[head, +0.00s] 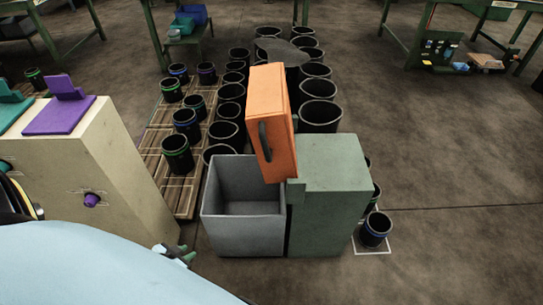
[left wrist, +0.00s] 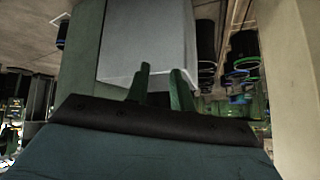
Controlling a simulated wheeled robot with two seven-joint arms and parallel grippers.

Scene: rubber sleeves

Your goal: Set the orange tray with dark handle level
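The orange tray (head: 279,110) stands steeply tilted, its broad face nearly upright, above the edge between a grey open bin (head: 243,232) and a green cabinet (head: 330,215). A small green bracket shows at the tray's lower end. My left gripper (head: 176,253) is low, left of the grey bin and well apart from the tray. In the left wrist view its two green fingers (left wrist: 161,88) are apart with nothing between them. The tray does not show in that view. My right gripper is out of view.
A beige cabinet (head: 95,165) with a purple flap (head: 73,115) stands at the left, close to my left arm. Several black sleeves (head: 319,112) stand in rows behind the bin. One sleeve (head: 375,229) stands right of the green cabinet. The floor farther right is clear.

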